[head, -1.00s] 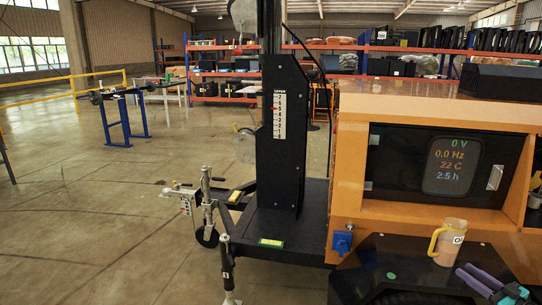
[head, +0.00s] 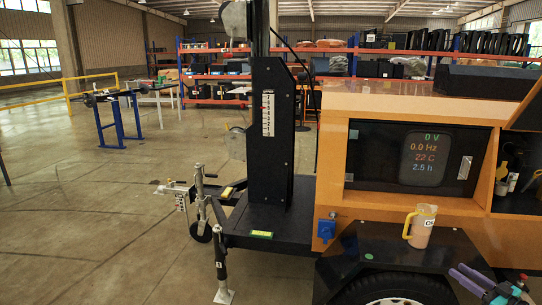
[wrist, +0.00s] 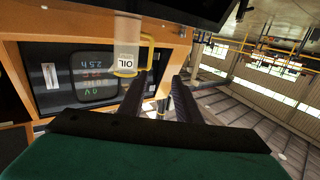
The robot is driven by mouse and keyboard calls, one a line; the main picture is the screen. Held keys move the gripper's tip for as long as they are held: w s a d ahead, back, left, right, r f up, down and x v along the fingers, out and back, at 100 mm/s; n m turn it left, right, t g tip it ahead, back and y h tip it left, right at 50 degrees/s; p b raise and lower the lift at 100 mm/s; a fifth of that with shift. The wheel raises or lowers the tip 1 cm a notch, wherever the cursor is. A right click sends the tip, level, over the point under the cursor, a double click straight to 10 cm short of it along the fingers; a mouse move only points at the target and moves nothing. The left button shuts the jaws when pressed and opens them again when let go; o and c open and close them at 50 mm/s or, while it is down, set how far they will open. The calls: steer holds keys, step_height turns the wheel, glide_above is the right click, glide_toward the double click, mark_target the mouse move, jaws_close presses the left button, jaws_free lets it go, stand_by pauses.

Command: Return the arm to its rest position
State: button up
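My gripper (head: 461,271) shows at the lower right of the head view, with purple fingers and a teal body. In the wrist view its two dark fingers (wrist: 160,80) stand apart with nothing held between them. A clear beige jug with a yellow handle and an oil label (head: 422,226) stands upright on the black fender, up and left of my gripper. It shows inverted beyond the fingertips in the wrist view (wrist: 127,50), apart from them. The rest of my arm is mostly out of view.
The orange light-tower unit (head: 405,100) has a lit display (head: 425,160) and an open compartment at right (head: 515,180). The black fender (head: 385,244) covers a wheel (head: 390,290). The black mast (head: 271,130) stands left. Open concrete floor (head: 90,230) lies farther left.

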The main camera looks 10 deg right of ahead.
steer(key=w+a+f+n+g+y+p, duration=0.1)
steer(key=w+a+f+y, duration=0.15)
steer(key=w+a, duration=0.7)
steer(key=w+a+f+y, duration=0.2)
steer(key=w+a+f, duration=0.25)
steer(key=a, duration=0.95)
steer(key=w+a+f+n+g+y+p, duration=0.1)
steer(key=w+a+f+y, duration=0.15)
steer(key=w+a, duration=0.7)
steer(key=a+f+m+h+p, duration=0.1)
steer(key=a+f+m+h, duration=0.2)
steer(key=a+f, duration=0.35)
steer(key=a+f+m+h, duration=0.2)
steer(key=a+f+h, duration=0.15)
steer(key=a, duration=0.65)
steer(key=s+a+f+m+g+h+p, duration=0.1)
steer(key=s+a+f+g+h, duration=0.3)
steer(key=s+f, duration=0.6)
steer(key=s+f+m+g+h, duration=0.1)
steer(key=s+f+g+h, duration=0.1)
steer(key=s+f+g, duration=0.55)
steer(key=s+a+f+n+g+y, duration=0.1)
steer(key=s+g, duration=0.3)
steer(key=s, duration=0.9)
steer(key=s+a+f+n+g+y, duration=0.1)
steer(key=s+a+f+g, duration=0.2)
steer(key=s, duration=1.1)
steer(key=shift+s+n+g, duration=0.15)
steer(key=shift+n+g, duration=0.15)
steer(key=shift+g, duration=0.75)
